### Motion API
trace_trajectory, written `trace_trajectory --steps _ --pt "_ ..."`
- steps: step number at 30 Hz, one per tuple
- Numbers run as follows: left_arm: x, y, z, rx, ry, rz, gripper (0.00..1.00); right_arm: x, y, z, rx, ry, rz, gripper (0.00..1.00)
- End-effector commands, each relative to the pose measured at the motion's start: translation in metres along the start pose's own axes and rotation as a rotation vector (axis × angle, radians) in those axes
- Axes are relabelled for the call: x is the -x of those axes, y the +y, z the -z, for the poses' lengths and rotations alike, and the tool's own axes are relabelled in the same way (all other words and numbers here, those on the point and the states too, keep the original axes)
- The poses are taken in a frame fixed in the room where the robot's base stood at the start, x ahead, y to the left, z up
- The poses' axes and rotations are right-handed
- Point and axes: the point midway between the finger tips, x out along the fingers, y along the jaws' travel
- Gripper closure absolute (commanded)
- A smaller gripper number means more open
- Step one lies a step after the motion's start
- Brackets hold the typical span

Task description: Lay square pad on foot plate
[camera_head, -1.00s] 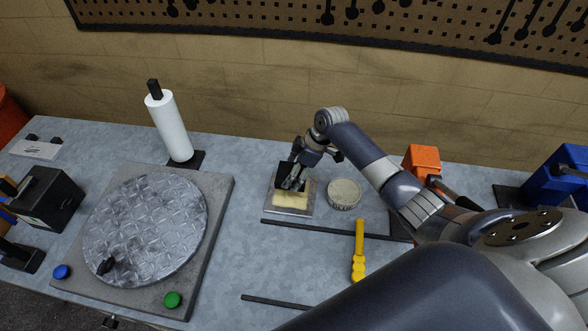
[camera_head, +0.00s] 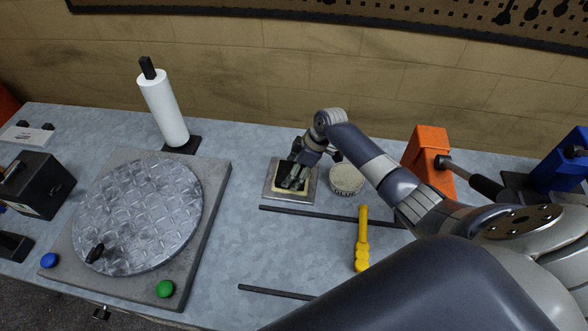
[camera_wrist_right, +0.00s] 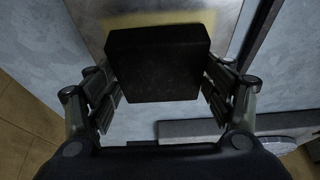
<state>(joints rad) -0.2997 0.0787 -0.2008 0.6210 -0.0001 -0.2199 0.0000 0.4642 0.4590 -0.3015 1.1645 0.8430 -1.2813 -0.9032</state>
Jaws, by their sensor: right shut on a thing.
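The square pad (camera_wrist_right: 157,62) is a thick black block. It sits between the fingers of my right gripper (camera_wrist_right: 160,95), which is shut on it. In the head view my right gripper (camera_head: 292,181) is over the foot plate, and its fingers hide much of the pad. The foot plate (camera_head: 290,201) is a flat grey metal square on the bench with a pale yellow patch on it. In the wrist view the plate (camera_wrist_right: 226,22) lies beyond the pad, with yellow showing at the pad's left edge. I cannot tell whether pad and plate touch. My left gripper is not in view.
A round glue tin (camera_head: 346,180) stands close to the plate's right side. An orange device (camera_head: 427,155) stands right; a round textured disc (camera_head: 140,215) and paper roll (camera_head: 165,108) stand left.

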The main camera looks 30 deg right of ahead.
Motion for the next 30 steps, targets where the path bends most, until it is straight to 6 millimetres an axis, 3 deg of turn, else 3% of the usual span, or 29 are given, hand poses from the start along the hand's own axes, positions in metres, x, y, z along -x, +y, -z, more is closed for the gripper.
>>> trace_trajectory --steps 17,18,20,30 --pt "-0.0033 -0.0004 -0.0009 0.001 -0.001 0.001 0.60 -0.0036 0.0005 -0.0009 0.001 0.002 -0.001 0.58" --pt "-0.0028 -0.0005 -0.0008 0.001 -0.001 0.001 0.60 -0.0031 0.0005 -0.0006 0.001 0.002 -0.001 0.19" --pt "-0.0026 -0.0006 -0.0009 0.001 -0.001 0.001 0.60 -0.0030 0.0005 -0.0006 0.001 0.002 -0.001 0.05" --pt "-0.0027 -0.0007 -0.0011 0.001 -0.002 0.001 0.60 -0.0035 0.0000 -0.0013 0.000 0.000 0.000 0.02"
